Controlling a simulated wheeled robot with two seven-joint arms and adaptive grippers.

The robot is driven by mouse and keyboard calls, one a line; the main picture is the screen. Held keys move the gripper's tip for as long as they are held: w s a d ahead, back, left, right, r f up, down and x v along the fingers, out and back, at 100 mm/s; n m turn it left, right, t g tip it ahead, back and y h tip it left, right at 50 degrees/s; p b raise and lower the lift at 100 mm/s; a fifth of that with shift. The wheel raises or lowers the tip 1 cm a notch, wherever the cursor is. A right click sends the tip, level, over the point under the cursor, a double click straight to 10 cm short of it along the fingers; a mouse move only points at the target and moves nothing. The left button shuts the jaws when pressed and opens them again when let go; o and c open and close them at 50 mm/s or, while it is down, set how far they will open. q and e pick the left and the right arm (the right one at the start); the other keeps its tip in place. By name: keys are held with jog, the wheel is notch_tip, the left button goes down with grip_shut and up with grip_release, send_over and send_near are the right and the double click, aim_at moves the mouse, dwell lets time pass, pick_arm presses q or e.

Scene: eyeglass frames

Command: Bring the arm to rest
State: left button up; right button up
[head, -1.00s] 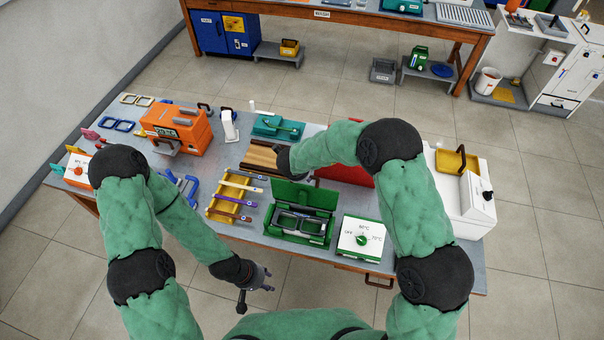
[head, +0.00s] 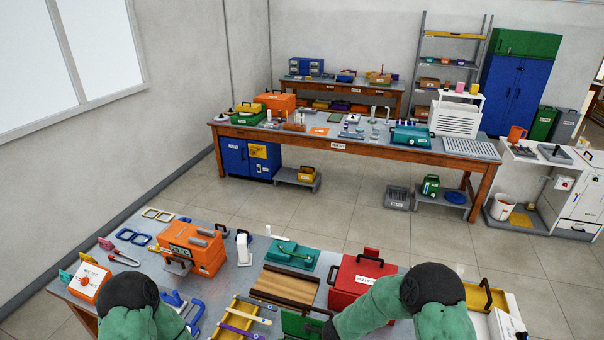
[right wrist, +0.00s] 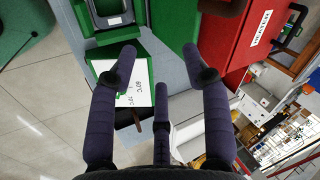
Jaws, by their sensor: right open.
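My right arm (head: 385,318) bends in from the lower right in the head view. Its gripper is cut off there. In the right wrist view my right gripper (right wrist: 159,70) has its dark fingers spread with nothing between them. It is over the table beside a white control box (right wrist: 140,92) with a green top edge, which its fingers partly cover. My left arm (head: 135,308) shows only in part at the lower left of the head view. My left gripper is out of the picture.
The near table holds an orange machine (head: 193,248), a red box (head: 362,277), a teal device (head: 291,254), a yellow tray (head: 236,319) and a green case (head: 302,325). The red box also stands near my right gripper (right wrist: 238,60). A long bench (head: 350,148) stands behind, with free floor between.

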jog(key=s+d+f+n+g+y, duration=0.1)
jog(key=s+f+n, duration=0.2)
jog(key=s, duration=0.4)
jog(key=s+d+f+n+g+y, duration=0.1)
jog(key=s+f+n, duration=0.3)
jog(key=s, duration=0.3)
jog(key=s+a+n+g+y, duration=0.25)
jog(key=s+n, duration=0.25)
jog(key=s, duration=0.9)
notch_tip(320, 180, down, 24)
jog(key=w+a+n+b, duration=0.1)
jog(key=w+b, duration=0.1)
jog(key=b, duration=2.4)
jog(key=shift+w+f+y, duration=0.15)
jog(key=shift+f+y, duration=0.05)
jog(key=shift+y, duration=0.25)
